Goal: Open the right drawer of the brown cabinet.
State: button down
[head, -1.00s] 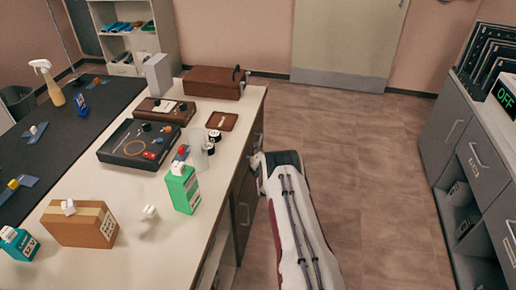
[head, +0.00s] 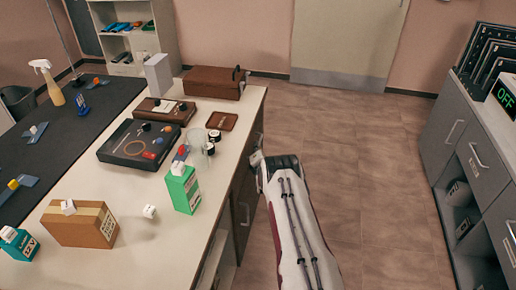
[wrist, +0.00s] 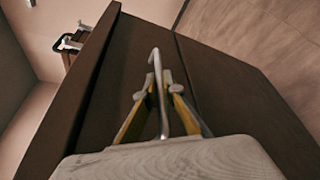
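The brown cabinet (head: 247,180) stands under the pale counter, its dark front facing right in the head view. In the wrist view its brown front (wrist: 225,85) fills most of the picture, with a narrow seam between two panels. A silver bar handle (wrist: 155,60) stands out from the front. My gripper (wrist: 158,84) has its two yellow-sided fingers on either side of this handle, tips close to it. Whether they press on it is unclear. In the head view my arm hides the handle and most of my gripper. No drawer looks pulled out.
The counter (head: 140,215) holds a green carton (head: 183,188), a cardboard box (head: 80,223) and a brown case (head: 213,82). Another silver handle (head: 243,213) is on the cabinet front nearer me. The floor (head: 370,200) is clear up to the grey cabinet (head: 455,135) at right.

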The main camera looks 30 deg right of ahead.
jog(key=shift+s+d, duration=0.1)
jog(key=shift+s, duration=0.05)
jog(key=s+d, duration=2.2)
jog(key=shift+s, duration=0.1)
jog(key=c, duration=2.4)
grip_release()
jog(key=shift+c, duration=0.2)
jog(key=shift+s, duration=0.1)
jog(key=v, duration=1.1)
jog(key=shift+s, duration=0.3)
jog(key=shift+a+r, duration=0.1)
jog(key=shift+r, duration=0.05)
